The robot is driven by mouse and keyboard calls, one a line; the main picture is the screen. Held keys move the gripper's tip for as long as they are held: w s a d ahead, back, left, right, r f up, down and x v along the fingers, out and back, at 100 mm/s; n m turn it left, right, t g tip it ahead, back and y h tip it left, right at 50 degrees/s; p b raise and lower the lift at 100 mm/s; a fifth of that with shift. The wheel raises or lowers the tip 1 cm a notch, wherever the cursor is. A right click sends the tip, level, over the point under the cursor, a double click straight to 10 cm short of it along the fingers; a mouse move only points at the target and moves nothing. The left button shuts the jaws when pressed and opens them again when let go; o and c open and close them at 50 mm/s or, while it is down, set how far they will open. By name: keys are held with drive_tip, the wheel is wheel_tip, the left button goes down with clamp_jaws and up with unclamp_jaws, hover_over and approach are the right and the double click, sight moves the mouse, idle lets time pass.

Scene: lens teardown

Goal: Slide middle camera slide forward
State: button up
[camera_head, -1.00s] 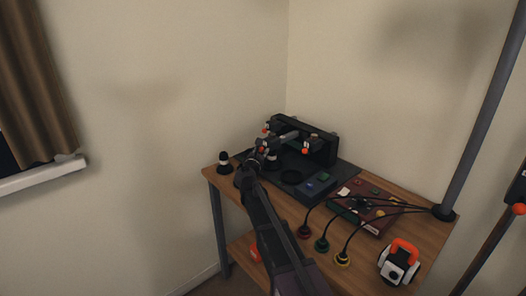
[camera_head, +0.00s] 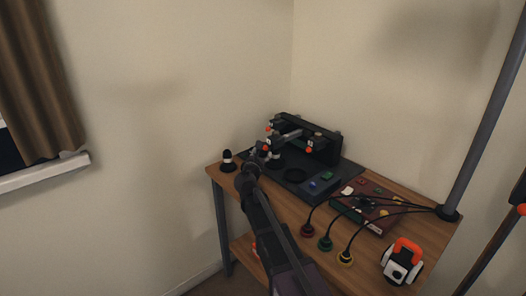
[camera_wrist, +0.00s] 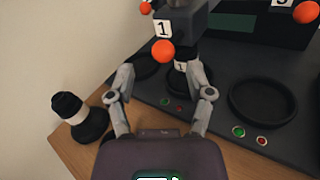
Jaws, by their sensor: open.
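The black camera rig (camera_head: 322,156) stands at the back of the table. A black lens with a white band (camera_wrist: 183,74) stands beneath the block, near the right finger. I see no clear contact. In the head view my gripper (camera_head: 258,160) partly hides this area.
Another slide's orange ball (camera_wrist: 306,12) hangs at the right. A black-and-white lens (camera_wrist: 78,116) stands left of my gripper. An empty round ring (camera_wrist: 270,100) lies on the dark base. A red board (camera_head: 368,207) with cables and an orange-handled device (camera_head: 402,262) stand right.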

drive_tip(key=v, duration=0.8)
drive_tip(key=shift+s, duration=0.2)
drive_tip(key=shift+a+r, duration=0.1)
